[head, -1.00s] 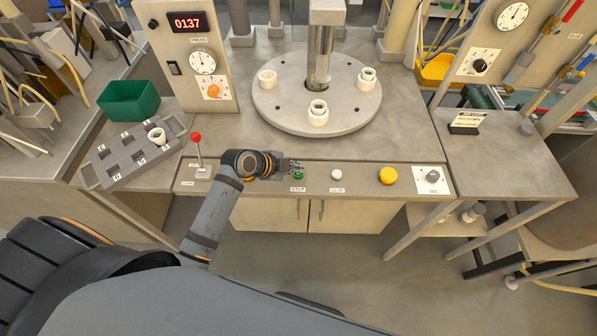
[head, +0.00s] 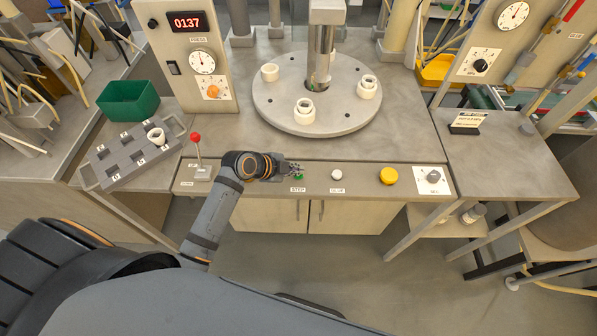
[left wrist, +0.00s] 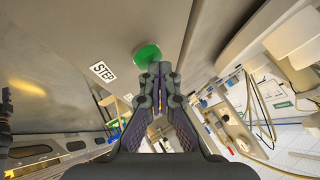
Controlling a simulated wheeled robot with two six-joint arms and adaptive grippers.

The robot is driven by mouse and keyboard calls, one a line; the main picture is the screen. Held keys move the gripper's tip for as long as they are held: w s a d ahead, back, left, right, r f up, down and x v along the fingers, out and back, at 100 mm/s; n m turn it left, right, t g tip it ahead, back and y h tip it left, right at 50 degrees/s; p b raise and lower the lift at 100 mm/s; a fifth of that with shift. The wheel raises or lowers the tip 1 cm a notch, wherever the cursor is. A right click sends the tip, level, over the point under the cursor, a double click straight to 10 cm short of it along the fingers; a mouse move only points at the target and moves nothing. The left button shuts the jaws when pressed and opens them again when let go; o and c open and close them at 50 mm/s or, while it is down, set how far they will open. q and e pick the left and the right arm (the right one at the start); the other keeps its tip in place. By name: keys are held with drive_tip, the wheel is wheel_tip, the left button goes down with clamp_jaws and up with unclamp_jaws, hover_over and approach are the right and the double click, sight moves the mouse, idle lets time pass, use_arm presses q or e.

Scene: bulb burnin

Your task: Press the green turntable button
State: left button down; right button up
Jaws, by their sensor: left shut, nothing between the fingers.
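The green button (head: 299,178) sits on the front panel above the STEP label (head: 297,190); my left gripper partly covers it. My left gripper (head: 294,170) is shut and empty, with its fingertips at the button. In the left wrist view the button (left wrist: 147,56) is a green disc just beyond the closed fingertips (left wrist: 159,70); I cannot tell whether they touch it. The round grey turntable (head: 345,122) stands behind the panel and carries white ring-shaped parts at its left (head: 270,72), front (head: 305,111) and right (head: 367,87). My right gripper is not in view.
Right of the green button are a white button (head: 337,174), a yellow button (head: 388,176) and a knob (head: 433,175). A red-topped lever (head: 196,138) stands left of my gripper. A grey tray (head: 112,170) and green bin (head: 134,101) are further left. The display reads 0137 (head: 187,21).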

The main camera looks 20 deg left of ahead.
use_arm(q)
drive_tip(key=shift+r+p, duration=0.7)
drive_tip(key=shift+r, duration=0.2)
wheel_tip(320, 180, up, 5)
drive_tip(key=p, duration=0.4)
drive_tip(key=shift+p, duration=0.3)
